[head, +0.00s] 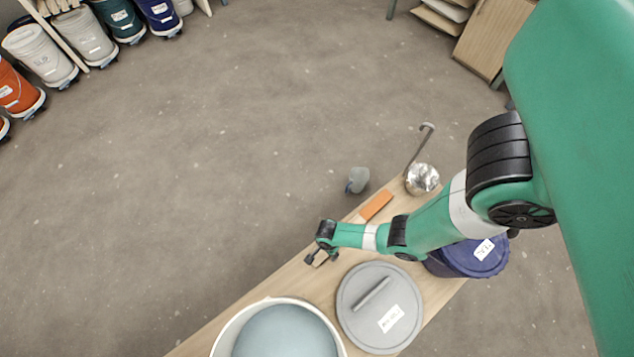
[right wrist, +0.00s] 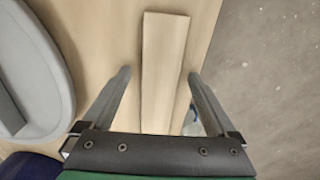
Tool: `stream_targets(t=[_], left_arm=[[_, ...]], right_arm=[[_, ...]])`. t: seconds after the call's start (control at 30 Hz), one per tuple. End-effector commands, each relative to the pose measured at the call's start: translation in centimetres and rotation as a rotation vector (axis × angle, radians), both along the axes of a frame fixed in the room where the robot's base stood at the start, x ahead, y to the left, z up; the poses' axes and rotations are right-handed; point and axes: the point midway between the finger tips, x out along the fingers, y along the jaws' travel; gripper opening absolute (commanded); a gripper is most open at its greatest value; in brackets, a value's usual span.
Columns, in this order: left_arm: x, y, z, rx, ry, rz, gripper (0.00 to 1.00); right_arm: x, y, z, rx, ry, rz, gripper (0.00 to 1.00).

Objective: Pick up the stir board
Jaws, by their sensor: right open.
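The stir board (right wrist: 163,70) is a long, pale wooden strip in the right wrist view, lying lengthwise between the two fingers of my right gripper (right wrist: 159,76). The gripper is open, with a gap on each side of the board. How far the fingertips are above or around the board I cannot tell. My left gripper is not in view.
A grey lid (head: 352,326) and an open bucket of blue-grey glaze (head: 270,310) stand close by. A blue-lidded bucket (head: 470,262), an orange block (head: 376,205), a small jug (head: 358,181) and a metal ladle (head: 422,179) lie farther along. Open floor is at left.

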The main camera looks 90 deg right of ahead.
Motion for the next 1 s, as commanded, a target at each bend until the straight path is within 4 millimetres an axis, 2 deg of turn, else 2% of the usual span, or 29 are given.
stream_targets(t=[0.17,0.67,1.0], left_arm=[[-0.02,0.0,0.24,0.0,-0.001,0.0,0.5],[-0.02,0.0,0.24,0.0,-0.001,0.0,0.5],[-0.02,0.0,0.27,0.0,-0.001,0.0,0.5]], right_arm=[[0.01,-0.01,0.22,0.0,0.0,0.0,0.91],[0.01,-0.01,0.21,0.0,0.0,0.0,0.01],[0.02,-0.02,0.26,0.0,0.0,0.0,0.0]])
